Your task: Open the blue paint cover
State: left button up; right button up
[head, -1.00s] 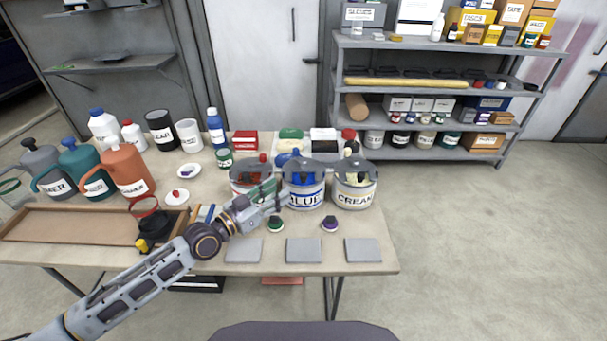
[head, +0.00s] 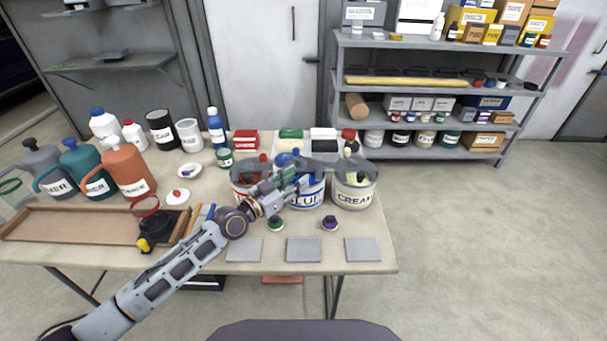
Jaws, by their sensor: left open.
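The blue paint can (head: 309,196), with the partly covered label "BLUE", stands on the table between a red-marked can (head: 238,196) and the can labelled "CREAM" (head: 353,196). Its grey translucent cover (head: 297,163) spans the top, with a blue knob or brush part (head: 284,159) near it. My left gripper (head: 296,182) is open at the front upper left of the blue can and hides part of its rim and label. I cannot tell whether its fingers touch the cover. My right gripper does not show.
Grey square pads (head: 303,250) lie along the table's front edge. A green-topped pot (head: 276,224) and a purple-topped pot (head: 330,223) stand before the cans. Jugs (head: 128,170) and a wooden tray (head: 70,225) fill the left side.

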aim_at(303, 174)
pick_arm(q)
jog(key=shift+x, duration=1.85)
grip_shut()
